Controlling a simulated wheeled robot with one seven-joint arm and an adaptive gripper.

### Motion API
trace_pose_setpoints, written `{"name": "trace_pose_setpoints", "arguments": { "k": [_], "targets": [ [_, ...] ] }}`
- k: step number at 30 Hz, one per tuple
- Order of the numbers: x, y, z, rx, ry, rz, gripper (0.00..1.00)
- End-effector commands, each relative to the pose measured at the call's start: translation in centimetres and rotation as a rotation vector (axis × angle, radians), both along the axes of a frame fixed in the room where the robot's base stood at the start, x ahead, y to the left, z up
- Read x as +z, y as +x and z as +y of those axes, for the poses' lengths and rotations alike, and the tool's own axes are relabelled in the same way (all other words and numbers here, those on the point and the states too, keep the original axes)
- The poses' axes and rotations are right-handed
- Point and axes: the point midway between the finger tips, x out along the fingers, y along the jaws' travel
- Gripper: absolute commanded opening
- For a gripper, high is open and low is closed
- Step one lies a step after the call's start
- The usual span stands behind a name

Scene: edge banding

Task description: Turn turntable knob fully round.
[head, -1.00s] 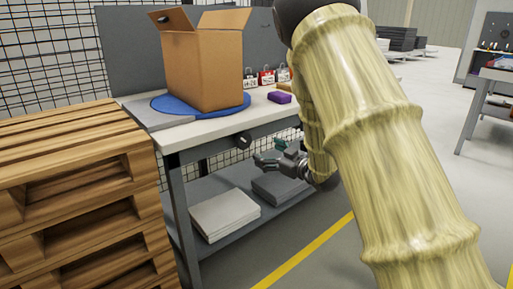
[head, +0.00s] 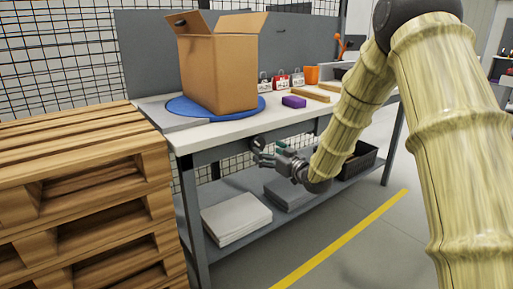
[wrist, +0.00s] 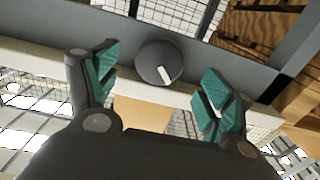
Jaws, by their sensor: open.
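The turntable knob (wrist: 157,62) is a dark round dial with a white pointer mark, on the grey front rail of the workbench. In the wrist view it sits between and just beyond my open fingers, apart from both; its pointer leans toward the lower right of that picture. In the head view the knob (head: 258,142) shows beside my gripper (head: 266,154), partly hidden by a finger. In the wrist view my gripper (wrist: 158,95) has its teal finger pads spread wide, with nothing between them. The blue turntable (head: 190,107) on the bench carries an open cardboard box (head: 218,72).
Stacked wooden pallets (head: 80,180) stand close at the left. A lower shelf with grey sheets (head: 236,217) lies under my gripper. Floor to the right is clear.

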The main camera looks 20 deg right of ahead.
Motion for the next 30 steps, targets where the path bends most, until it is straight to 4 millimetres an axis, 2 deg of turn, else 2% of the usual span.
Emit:
{"name": "trace_pose_setpoints", "arguments": {
  "k": [6,12,18,26,30],
  "targets": [
    [-0.2,3.4,1.3,0.001,-0.001,-0.001,0.81],
    [-0.2,5.6,2.1,0.001,-0.001,-0.001,0.81],
    [-0.1,6.5,2.4,0.0,0.0,0.0,0.81],
    [0.0,6.6,2.4,0.0,0.001,0.0,0.81],
    [0.0,6.6,2.4,0.0,0.001,0.0,0.59]
  ]
}}
